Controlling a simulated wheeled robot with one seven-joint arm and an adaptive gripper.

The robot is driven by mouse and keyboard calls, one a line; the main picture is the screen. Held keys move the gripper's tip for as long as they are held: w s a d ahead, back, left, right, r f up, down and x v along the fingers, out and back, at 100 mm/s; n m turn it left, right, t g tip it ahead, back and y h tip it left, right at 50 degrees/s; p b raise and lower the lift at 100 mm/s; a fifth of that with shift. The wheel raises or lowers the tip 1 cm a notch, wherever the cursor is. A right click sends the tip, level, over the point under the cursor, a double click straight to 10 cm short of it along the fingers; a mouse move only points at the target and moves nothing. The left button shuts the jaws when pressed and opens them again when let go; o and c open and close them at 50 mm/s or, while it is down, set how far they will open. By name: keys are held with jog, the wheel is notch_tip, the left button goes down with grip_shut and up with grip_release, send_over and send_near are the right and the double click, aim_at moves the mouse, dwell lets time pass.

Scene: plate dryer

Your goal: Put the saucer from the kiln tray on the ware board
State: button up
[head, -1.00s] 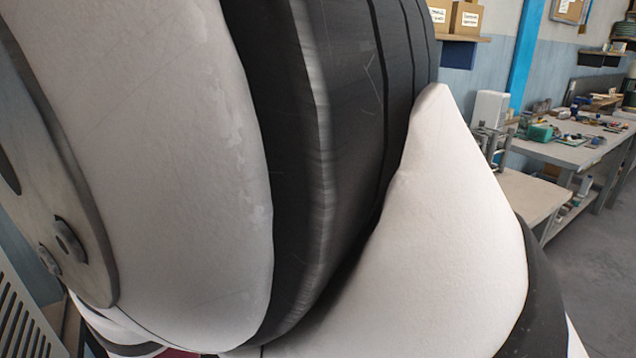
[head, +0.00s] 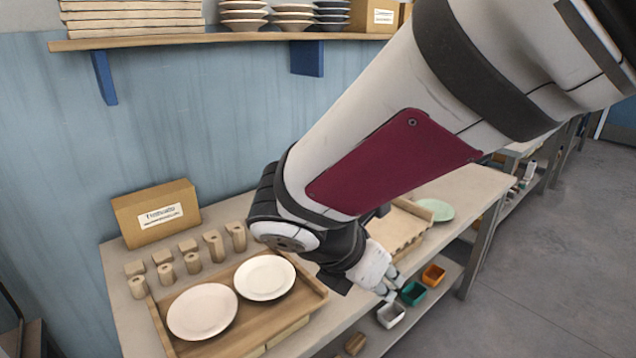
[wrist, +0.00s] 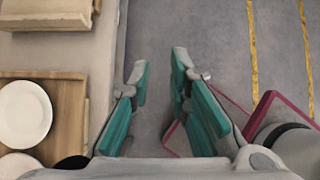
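A wooden tray or board (head: 246,337) with raised ends lies on the bench and carries two cream saucers, one at the left (head: 202,311) and one at the right (head: 265,277). A paler tray (head: 404,222) lies farther right, partly hidden by my arm. A pale green saucer (head: 435,210) shows at its right side; I cannot tell whether it rests in it. Which is the kiln tray and which the ware board I cannot tell. My gripper (wrist: 160,72) is open and empty, beyond the bench's front edge over the floor. In the head view my gripper (head: 392,286) is small.
A cardboard box (head: 157,214) and several small clay cylinders and blocks (head: 192,262) stand behind the wooden tray. A wall shelf (head: 200,38) holds stacked dishes. Small bins (head: 412,292) sit on the lower shelf. Floor in front is clear.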

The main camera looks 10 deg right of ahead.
jog(key=s+d+r+m+y, duration=0.2)
jog(key=s+m, duration=0.5)
jog(key=m, duration=0.5)
jog(key=s+d+r+m+y, duration=0.3)
jog(key=s+m, duration=0.4)
jog(key=m, duration=0.6)
jog(key=shift+d+r+y, duration=0.2)
jog(key=shift+d+y, duration=0.05)
jog(key=shift+y, duration=0.55)
jog(key=shift+p+v, duration=0.8)
jog(key=shift+v, duration=0.15)
jog(key=shift+w, duration=0.15)
